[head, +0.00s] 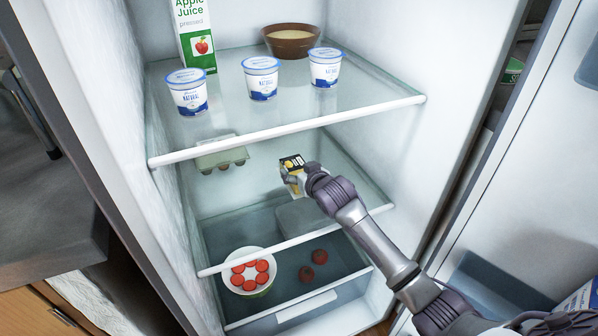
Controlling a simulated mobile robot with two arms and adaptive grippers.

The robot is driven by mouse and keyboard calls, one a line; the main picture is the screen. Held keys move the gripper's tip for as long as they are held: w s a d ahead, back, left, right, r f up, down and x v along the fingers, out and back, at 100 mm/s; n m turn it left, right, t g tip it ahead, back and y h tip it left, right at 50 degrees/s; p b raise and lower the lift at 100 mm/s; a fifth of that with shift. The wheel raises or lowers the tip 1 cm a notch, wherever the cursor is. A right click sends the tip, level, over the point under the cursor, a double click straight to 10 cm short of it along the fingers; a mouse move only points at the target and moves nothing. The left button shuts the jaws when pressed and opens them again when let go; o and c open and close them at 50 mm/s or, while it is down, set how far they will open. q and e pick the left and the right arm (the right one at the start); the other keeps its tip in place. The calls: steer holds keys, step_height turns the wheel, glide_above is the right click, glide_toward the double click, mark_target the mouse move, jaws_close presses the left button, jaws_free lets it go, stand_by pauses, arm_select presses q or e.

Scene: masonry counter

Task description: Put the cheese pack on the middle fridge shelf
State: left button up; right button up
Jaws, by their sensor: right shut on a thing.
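The cheese pack (291,163), small with black and yellow on it, is inside the open fridge. My right gripper (298,180) is shut on it, reaching in from the lower right. The pack is over the middle glass shelf (296,240), below the top shelf. The gripper hides part of the pack, and I cannot tell whether its underside touches the shelf. My left gripper is not in view.
An egg carton (222,156) sits left of the pack. A greyish box (312,216) is below the gripper. The top shelf (290,126) holds yogurt cups, a juice carton (194,35) and a brown bowl (291,42). A bowl of red items (249,287) is lower down.

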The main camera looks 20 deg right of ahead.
steer(key=o, duration=1.5)
steer(key=shift+s+r, duration=0.15)
steer(key=p+v, duration=0.1)
steer(key=v, duration=0.1)
steer(key=shift+s+r, duration=0.15)
steer(key=shift+s, duration=0.1)
steer(key=p+v, duration=0.1)
steer(key=v, duration=0.4)
steer(key=shift+s+r+p, duration=0.15)
steer(key=shift+s+p, duration=0.1)
steer(key=shift+p, duration=0.1)
steer(key=shift+v, duration=1.25)
steer(key=shift+s+d+r+p, duration=0.1)
steer(key=shift+s+p, duration=0.2)
steer(key=shift+s, duration=0.2)
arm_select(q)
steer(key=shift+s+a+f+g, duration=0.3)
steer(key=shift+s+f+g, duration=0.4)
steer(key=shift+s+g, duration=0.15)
